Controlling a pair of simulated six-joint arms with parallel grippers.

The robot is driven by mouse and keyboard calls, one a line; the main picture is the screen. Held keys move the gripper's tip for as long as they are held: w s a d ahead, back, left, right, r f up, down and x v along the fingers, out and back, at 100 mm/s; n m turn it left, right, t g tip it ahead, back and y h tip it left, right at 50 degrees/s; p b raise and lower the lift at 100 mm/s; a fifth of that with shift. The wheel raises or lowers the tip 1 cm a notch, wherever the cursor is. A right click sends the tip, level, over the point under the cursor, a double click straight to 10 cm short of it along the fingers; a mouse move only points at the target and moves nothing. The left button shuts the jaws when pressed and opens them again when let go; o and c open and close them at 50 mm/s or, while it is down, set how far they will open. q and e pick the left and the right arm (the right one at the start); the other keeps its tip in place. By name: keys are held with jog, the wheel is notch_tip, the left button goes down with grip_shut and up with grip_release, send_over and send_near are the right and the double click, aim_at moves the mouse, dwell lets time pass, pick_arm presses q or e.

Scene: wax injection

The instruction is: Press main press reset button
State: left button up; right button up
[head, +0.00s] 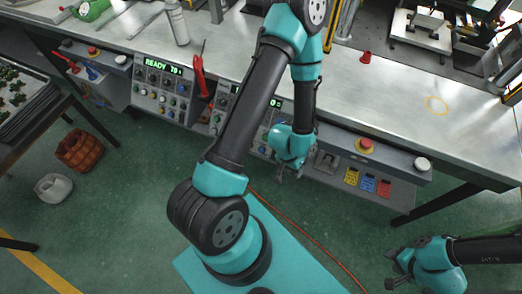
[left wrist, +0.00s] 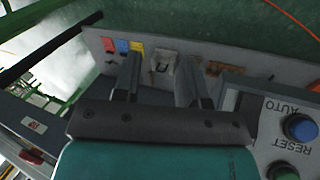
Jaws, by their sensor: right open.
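In the left wrist view a blue round button (left wrist: 299,127) and a green round button (left wrist: 282,171) sit on a grey control panel (left wrist: 258,108) at the right. Upside-down RESET lettering lies between them, with AUTO beyond the blue one. I cannot tell which button each label belongs to. In the head view the panel (head: 226,104) is partly hidden by my left arm. My left gripper (head: 290,174) is in front of the bench, right of that panel, its fingers apart and empty (left wrist: 160,65). My right gripper (head: 392,270) is open at the lower right, away from the bench.
A red mushroom button (head: 366,145) on yellow and a white knob (head: 422,163) sit on the bench front. Below are yellow, red and blue tags (head: 368,183). Another panel reading READY (head: 164,66) stands left. A red cable (head: 310,238) crosses the floor. The right tabletop is largely clear.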

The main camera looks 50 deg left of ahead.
pick_arm(q)
grip_shut()
dwell(1.5)
